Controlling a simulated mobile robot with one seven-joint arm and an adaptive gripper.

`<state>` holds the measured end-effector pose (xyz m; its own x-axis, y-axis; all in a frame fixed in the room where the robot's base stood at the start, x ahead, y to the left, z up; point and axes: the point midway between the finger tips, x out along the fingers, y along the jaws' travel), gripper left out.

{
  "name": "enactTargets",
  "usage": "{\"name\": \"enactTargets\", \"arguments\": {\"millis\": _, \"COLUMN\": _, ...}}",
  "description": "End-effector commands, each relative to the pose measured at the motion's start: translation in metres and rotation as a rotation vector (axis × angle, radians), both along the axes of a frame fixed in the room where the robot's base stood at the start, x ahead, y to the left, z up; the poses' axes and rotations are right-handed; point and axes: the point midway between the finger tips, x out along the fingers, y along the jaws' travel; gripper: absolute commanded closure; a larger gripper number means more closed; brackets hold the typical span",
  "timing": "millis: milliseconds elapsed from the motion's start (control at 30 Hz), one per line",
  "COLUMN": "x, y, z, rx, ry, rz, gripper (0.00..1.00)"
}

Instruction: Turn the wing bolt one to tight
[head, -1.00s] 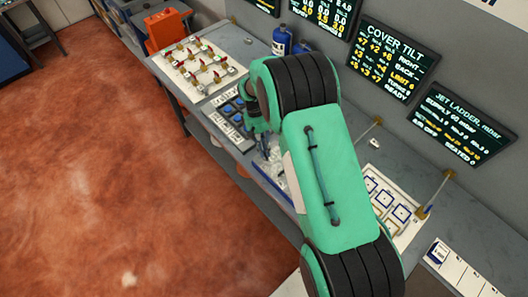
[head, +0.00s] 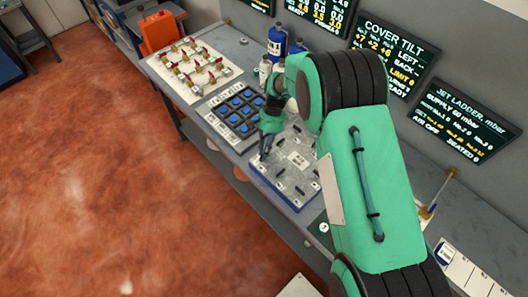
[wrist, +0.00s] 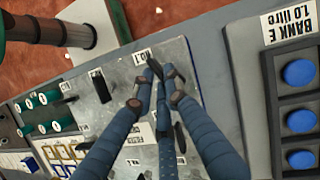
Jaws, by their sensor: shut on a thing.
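The metal cover plate (head: 297,160) lies on a blue-edged base on the bench, with several black wing bolts standing on it. In the wrist view the plate (wrist: 115,115) fills the middle. Wing bolt one (wrist: 155,68) is a black wing beside its NO.1 label (wrist: 142,55). My gripper (head: 264,155) is down at the plate's left corner; in the wrist view its blue fingers (wrist: 155,95) are closed in at wing bolt one. The fingers hide part of the bolt. Another black wing bolt (wrist: 101,86) stands apart to the left.
A board with red valves (head: 188,68) and an orange box (head: 162,30) are farther left.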

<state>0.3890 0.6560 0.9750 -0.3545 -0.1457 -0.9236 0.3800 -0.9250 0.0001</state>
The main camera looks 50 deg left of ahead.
Motion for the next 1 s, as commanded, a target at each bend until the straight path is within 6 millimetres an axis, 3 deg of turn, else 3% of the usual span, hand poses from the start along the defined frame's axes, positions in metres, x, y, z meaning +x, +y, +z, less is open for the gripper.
{"name": "enactTargets", "arguments": {"millis": 400, "x": 0.0012, "y": -0.0028, "z": 0.0012, "rx": 0.003, "ry": -0.002, "rz": -0.241, "gripper": 1.00}}
{"name": "enactTargets", "arguments": {"millis": 933, "x": 0.0012, "y": -0.0030, "z": 0.0015, "rx": 0.003, "ry": -0.002, "rz": -0.274, "gripper": 1.00}}
{"name": "enactTargets", "arguments": {"millis": 967, "x": 0.0013, "y": -0.0029, "z": 0.0016, "rx": 0.003, "ry": -0.002, "rz": -0.274, "gripper": 0.85}}
{"name": "enactTargets", "arguments": {"millis": 1000, "x": 0.0012, "y": -0.0029, "z": 0.0015, "rx": 0.003, "ry": -0.002, "rz": -0.274, "gripper": 0.77}}
